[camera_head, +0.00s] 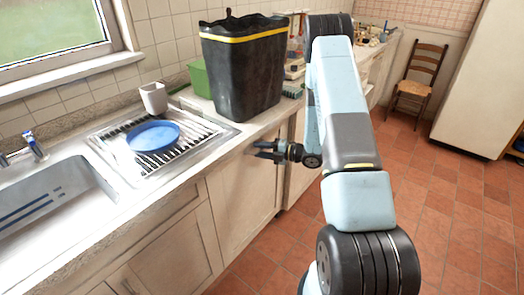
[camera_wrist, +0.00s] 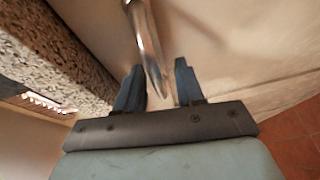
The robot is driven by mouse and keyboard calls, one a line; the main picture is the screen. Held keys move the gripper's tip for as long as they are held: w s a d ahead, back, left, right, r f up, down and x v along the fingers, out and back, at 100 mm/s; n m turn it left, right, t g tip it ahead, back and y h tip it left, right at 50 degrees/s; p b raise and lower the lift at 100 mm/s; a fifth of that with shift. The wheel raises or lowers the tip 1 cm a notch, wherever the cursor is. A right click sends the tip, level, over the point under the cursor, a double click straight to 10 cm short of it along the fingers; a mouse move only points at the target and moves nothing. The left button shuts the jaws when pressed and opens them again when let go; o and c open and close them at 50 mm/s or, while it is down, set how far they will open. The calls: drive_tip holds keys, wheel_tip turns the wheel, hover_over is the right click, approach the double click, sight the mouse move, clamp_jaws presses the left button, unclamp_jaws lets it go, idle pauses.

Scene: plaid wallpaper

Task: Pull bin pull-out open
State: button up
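The pale cabinet front (camera_head: 243,192) below the drainboard is flush with the cabinet run; I take it for the bin pull-out. My gripper (camera_head: 268,151) is at its upper part, just under the counter edge. In the wrist view a curved metal handle (camera_wrist: 146,38) stands out from the pale panel (camera_wrist: 225,45). The handle's near end lies between the two blue-grey fingers of my gripper (camera_wrist: 158,88), closer to the left finger. A gap shows on its right, so the fingers are open. In the head view the handle is hidden by my gripper.
A black bin with a yellow band (camera_head: 243,70) stands on the counter above. A blue plate (camera_head: 153,136) lies on the drainboard beside the sink (camera_head: 50,205). The speckled counter edge (camera_wrist: 60,45) is close on the left of the gripper. The tiled floor (camera_head: 440,215) is clear.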

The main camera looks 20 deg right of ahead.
drive_tip(key=shift+c, duration=0.4)
clamp_jaws()
drive_tip(key=shift+f, duration=0.1)
